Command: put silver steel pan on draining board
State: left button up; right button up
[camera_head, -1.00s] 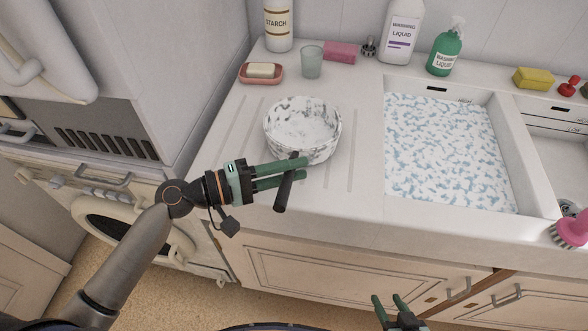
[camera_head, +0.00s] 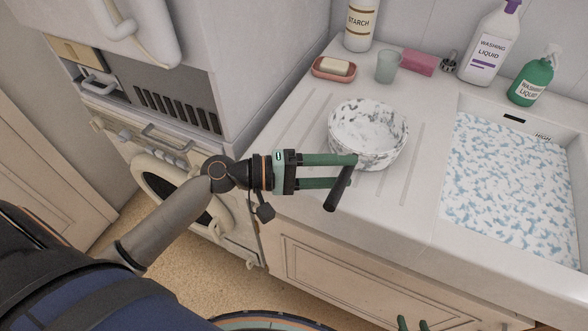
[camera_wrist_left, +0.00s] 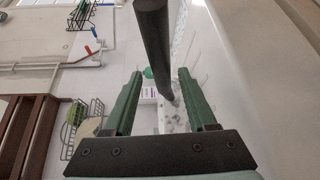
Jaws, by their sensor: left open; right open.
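The pan (camera_head: 368,130) is round, covered in white and grey patches, with a black handle (camera_head: 338,190) pointing toward me. It sits upright on the ribbed draining board (camera_head: 420,185), left of the sink. My left gripper (camera_head: 348,171) is open at the pan's near left side, its fingertips by the handle. In the left wrist view, the black handle (camera_wrist_left: 153,40) shows between the two green fingers of my left gripper (camera_wrist_left: 160,78), with gaps on both sides. My right gripper (camera_head: 412,323) is open, mostly cut off at the bottom edge.
The sink (camera_head: 515,190) on the right is full of blue-white foamy water. Behind the pan stand a soap dish (camera_head: 333,70), a glass (camera_head: 388,67), a pink sponge (camera_head: 419,63) and several bottles. A washing machine (camera_head: 185,190) is left. The board right of the pan is clear.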

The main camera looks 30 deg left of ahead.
pick_arm(q)
jog(key=b+v, duration=0.2)
jog(key=v, duration=0.8)
